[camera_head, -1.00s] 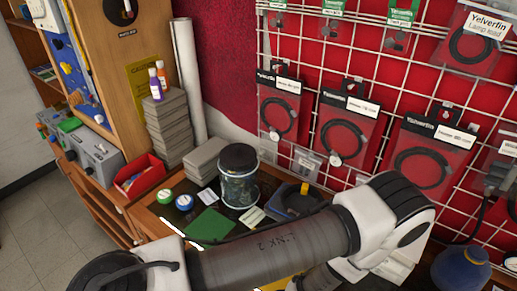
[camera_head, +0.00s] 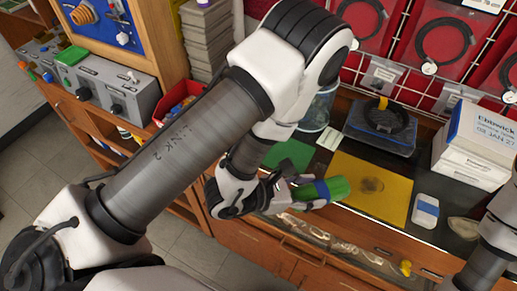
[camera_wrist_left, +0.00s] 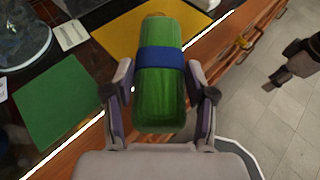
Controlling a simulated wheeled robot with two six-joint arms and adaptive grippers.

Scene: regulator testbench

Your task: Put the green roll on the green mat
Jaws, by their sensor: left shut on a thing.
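The green roll (camera_head: 338,188), with a blue band around it, is in my left gripper (camera_head: 306,193) near the table's front edge. In the left wrist view the roll (camera_wrist_left: 160,105) lies between the two fingers of the left gripper (camera_wrist_left: 160,92), which are shut on it. The green mat (camera_head: 291,154) lies flat behind and left of the roll, partly hidden by my left arm; it also shows at left in the wrist view (camera_wrist_left: 58,103). My right gripper (camera_wrist_left: 271,84) shows small and dark at the right of the wrist view, away from the roll.
A yellow mat (camera_head: 385,205) lies right of the green one, with a dark patch on it. A blue tray with a black ring (camera_head: 383,120), a clear jar (camera_head: 319,108) and white boxes (camera_head: 475,145) stand around. A red bin (camera_head: 177,107) is at left.

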